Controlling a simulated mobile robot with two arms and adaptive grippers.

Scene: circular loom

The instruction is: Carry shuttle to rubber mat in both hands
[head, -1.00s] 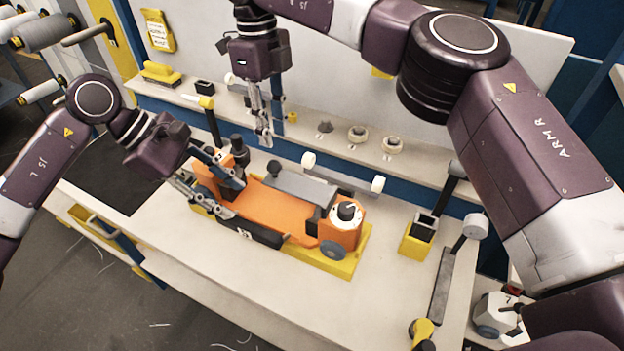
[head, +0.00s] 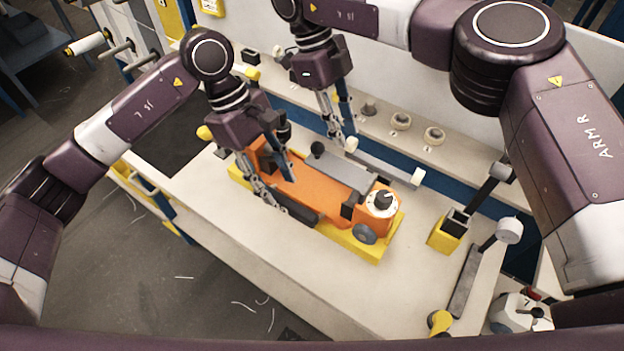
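The shuttle (head: 318,188) is a long orange body with a grey top plate and a white dial at its right end. It lies in a yellow cradle (head: 357,246) on the bench. My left gripper (head: 283,193) is open over the shuttle's left part, one finger at the near side and one over the top; contact cannot be made out. My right gripper (head: 342,140) points down just behind the shuttle, fingers apart and nothing visible between them. The black rubber mat (head: 172,148) lies flat on the bench's left end, bare where visible.
Behind the shuttle a ledge carries tape rolls (head: 401,121). A yellow box (head: 444,238) with a black post and a grey lever (head: 465,283) stand to the right. The bench front (head: 300,275) is clear.

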